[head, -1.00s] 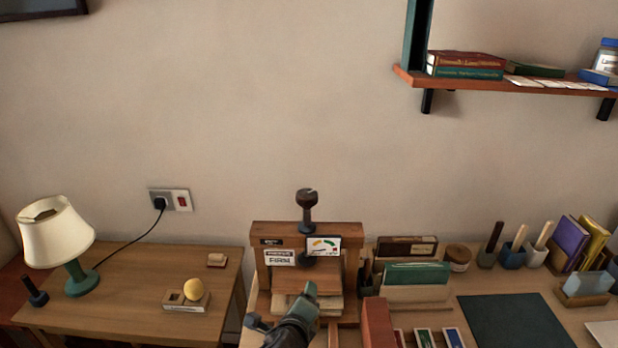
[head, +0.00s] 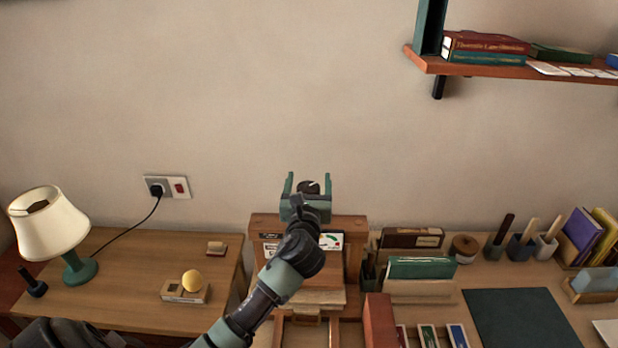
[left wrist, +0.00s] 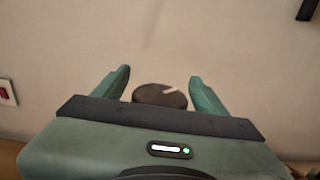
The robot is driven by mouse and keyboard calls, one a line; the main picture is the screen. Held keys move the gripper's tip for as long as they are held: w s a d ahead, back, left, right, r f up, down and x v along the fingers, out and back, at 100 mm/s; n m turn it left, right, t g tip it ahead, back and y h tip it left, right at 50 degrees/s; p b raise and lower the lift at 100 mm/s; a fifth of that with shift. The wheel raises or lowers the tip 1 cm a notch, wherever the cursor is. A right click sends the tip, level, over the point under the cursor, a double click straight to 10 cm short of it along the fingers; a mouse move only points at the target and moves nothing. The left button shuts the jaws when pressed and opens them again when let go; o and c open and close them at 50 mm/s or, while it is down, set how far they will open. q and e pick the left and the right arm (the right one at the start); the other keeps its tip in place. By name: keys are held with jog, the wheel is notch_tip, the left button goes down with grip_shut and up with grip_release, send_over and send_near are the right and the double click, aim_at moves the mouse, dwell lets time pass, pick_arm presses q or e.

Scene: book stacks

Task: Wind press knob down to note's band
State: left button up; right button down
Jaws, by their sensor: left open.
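The wooden book press (head: 352,262) stands on the desk against the wall. Its dark round knob (head: 308,187) shows at the top, between the fingers of my left gripper (head: 307,183). The gripper is open, one finger on each side of the knob. In the left wrist view the knob (left wrist: 160,95) lies between the two green fingertips (left wrist: 161,84), with a pale mark on its top and a gap on each side. The dial (head: 331,241) with a green part shows partly at the press front.
Files (head: 420,268), a round pot (head: 465,247) and brush holders stand right of the press. A shelf (head: 480,70) hangs at upper right.

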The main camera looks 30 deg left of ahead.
pick_arm(q)
jog(key=shift+w+a, duration=0.1)
jog(key=shift+w, duration=0.15)
pick_arm(e)
jog(key=shift+w+a+r, duration=0.1)
jog(key=shift+w+a, duration=0.15)
jog(key=shift+w, duration=0.35)
